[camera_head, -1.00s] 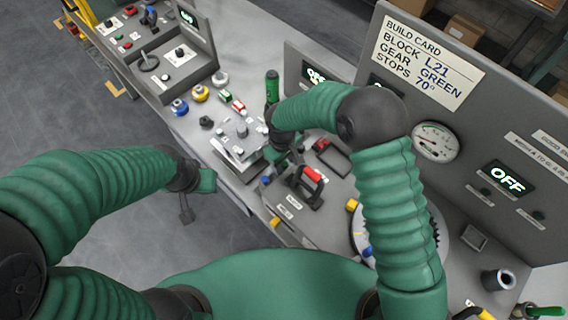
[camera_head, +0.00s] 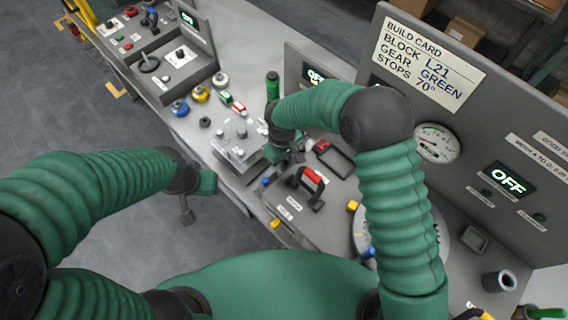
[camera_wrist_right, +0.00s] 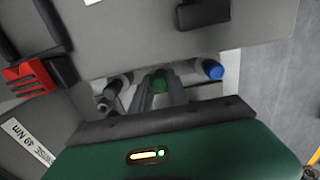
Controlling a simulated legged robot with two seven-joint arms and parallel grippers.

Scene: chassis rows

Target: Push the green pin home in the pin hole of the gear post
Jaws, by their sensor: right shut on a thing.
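In the right wrist view the green pin (camera_wrist_right: 159,82) sits between the two dark fingers of my right gripper (camera_wrist_right: 161,90), which is shut on it. The pin's lower end and the pin hole are hidden, so I cannot tell whether it is in the hole. I cannot make out the gear post for certain. In the head view my right gripper (camera_head: 287,157) is low over the bench, beside a grey block with upright pegs (camera_head: 238,143). My left gripper (camera_head: 187,212) hangs off the bench over the floor; its fingers are too small to read.
A blue-capped peg (camera_wrist_right: 213,70) stands close to the right of the held pin in the wrist view. Yellow and blue knobs (camera_head: 200,93) are further left.

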